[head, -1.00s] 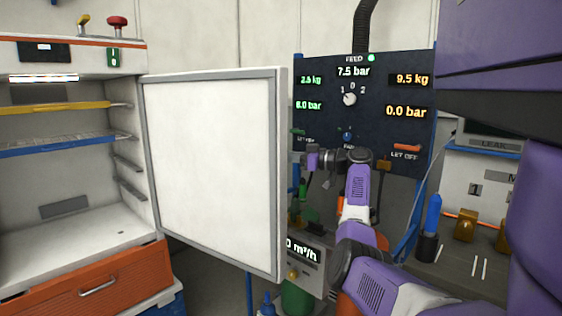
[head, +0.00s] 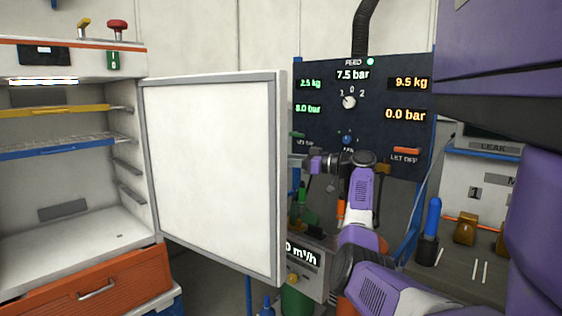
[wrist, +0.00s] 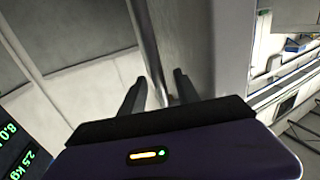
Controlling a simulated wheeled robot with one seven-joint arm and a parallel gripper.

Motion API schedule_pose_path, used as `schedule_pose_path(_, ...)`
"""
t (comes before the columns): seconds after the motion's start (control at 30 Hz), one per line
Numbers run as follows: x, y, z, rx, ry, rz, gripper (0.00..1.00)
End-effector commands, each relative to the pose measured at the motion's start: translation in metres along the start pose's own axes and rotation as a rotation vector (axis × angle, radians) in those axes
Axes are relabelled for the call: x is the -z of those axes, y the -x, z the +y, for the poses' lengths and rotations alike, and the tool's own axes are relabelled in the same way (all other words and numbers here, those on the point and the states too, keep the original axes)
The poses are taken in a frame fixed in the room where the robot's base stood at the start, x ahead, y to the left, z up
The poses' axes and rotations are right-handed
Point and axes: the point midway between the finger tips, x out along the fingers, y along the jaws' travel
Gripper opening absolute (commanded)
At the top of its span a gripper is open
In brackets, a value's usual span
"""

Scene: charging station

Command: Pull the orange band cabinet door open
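The cabinet (head: 70,42) with an orange band along its top stands at the left in the head view. Its white door (head: 210,170) is swung wide, with the grey-framed inner face toward me. My gripper (head: 296,160) is beside the door's free edge; its fingertips are partly hidden behind that edge. In the wrist view, my gripper's two dark fingers (wrist: 160,92) are spread apart. A grey vertical bar or edge (wrist: 147,40) runs down toward the gap between them, close to a pale panel. I cannot tell whether the fingers touch it.
A dark gauge panel (head: 330,85) stands behind my arm. An orange drawer (head: 60,295) is under the cabinet opening. A bench with a blue bottle (head: 432,218) is at the right.

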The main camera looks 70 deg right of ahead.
Motion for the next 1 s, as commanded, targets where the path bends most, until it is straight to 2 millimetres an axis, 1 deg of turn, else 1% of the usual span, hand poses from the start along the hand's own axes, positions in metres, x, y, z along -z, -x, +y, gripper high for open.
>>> schedule_pose_path(0.03, -0.001, 0.009, 0.001, -0.003, 0.001, 0.000, 0.38)
schedule_pose_path(0.2, -0.002, 0.038, 0.001, -0.003, -0.001, -0.001, 0.38)
schedule_pose_path(0.3, -0.002, 0.051, 0.001, -0.002, 0.000, -0.002, 0.38)
schedule_pose_path(0.4, -0.002, 0.060, 0.000, 0.000, 0.000, -0.002, 0.38)
schedule_pose_path(0.57, -0.001, 0.065, 0.000, 0.001, 0.000, -0.002, 0.38)
schedule_pose_path(1.0, -0.001, 0.065, 0.000, 0.001, -0.001, -0.002, 0.38)
